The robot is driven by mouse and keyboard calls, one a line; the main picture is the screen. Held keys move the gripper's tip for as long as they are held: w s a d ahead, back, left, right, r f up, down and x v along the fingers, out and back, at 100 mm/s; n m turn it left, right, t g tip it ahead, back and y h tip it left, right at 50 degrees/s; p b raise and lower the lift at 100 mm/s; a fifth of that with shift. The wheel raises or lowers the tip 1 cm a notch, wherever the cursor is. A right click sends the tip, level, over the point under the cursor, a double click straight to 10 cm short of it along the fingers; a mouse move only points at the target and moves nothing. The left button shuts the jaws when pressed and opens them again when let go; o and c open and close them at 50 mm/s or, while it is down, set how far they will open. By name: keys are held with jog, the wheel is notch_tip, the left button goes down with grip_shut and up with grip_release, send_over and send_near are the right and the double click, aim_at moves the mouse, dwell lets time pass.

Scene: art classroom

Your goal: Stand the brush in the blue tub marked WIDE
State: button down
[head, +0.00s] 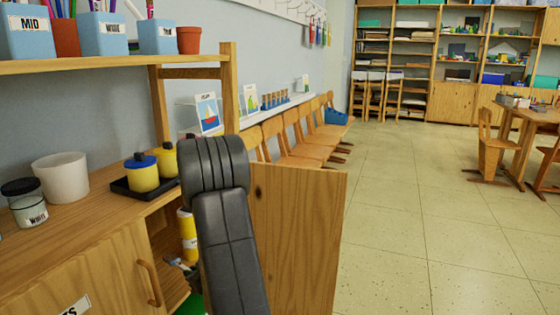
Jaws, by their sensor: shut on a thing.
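Blue tubs stand on the upper wooden shelf at the top left. The nearest tub (26,43) is marked MID and holds pens or brushes. A second blue tub (103,44) and a third, smaller-looking blue tub (158,38) also hold sticks. Their labels are too small to read for certain, so I cannot tell which is WIDE. I cannot make out the brush to be stood in a tub.
Terracotta pots (189,40) stand among the tubs. On the counter (100,210) below are a white cup (61,178), a jar marked WHITE (29,211) and yellow pots on a black tray (122,187). An open cabinet door (297,240) stands beside my arm. Floor (420,220) is clear to the right.

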jog(key=w+d+f+m+t+h, duration=0.15)
jog(key=d+m+t+h, duration=0.7)
jog(key=d, duration=1.75)
notch_tip(320, 180, up, 19)
jog(key=s+m+g+h+p, duration=0.2)
jog(key=g+p, duration=0.1)
jog(key=p, duration=2.7)
jog(key=shift+s+a+f, duration=0.15)
jog(key=shift+s+a, duration=0.15)
jog(key=shift+a, duration=0.1)
jog(key=shift+a+f, duration=0.1)
jog(key=shift+f, duration=0.05)
